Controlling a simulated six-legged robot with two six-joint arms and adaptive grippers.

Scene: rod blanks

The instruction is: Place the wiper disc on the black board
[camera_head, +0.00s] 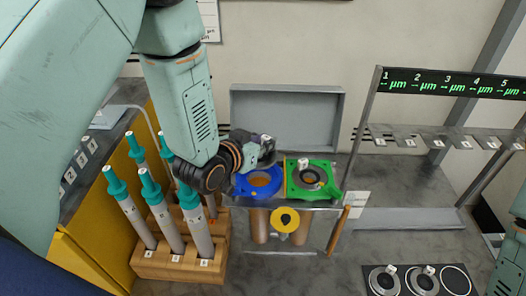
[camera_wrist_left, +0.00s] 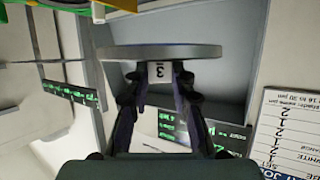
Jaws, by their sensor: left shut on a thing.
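My left gripper (camera_head: 262,148) is above and behind the blue ring fixture (camera_head: 258,182). In the left wrist view the left gripper (camera_wrist_left: 160,78) is shut on the white block marked 3 under a flat grey disc (camera_wrist_left: 160,52), taken as the wiper disc. Its disc is seen nearly edge-on there; in the head view the arm mostly hides it. The black board (camera_head: 439,292) lies at the lower right. Two grey discs (camera_head: 383,281) (camera_head: 424,281) with white blocks sit on it, and its right-hand circle (camera_head: 455,280) is bare. My right gripper is out of view.
A green fixture (camera_head: 330,190) holds a disc with a white block, right of the blue one. A wooden stand (camera_head: 178,265) with several teal-capped tools is at lower left. A gauge rack (camera_head: 450,85) with a display spans the right. A grey tray (camera_head: 287,116) stands behind.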

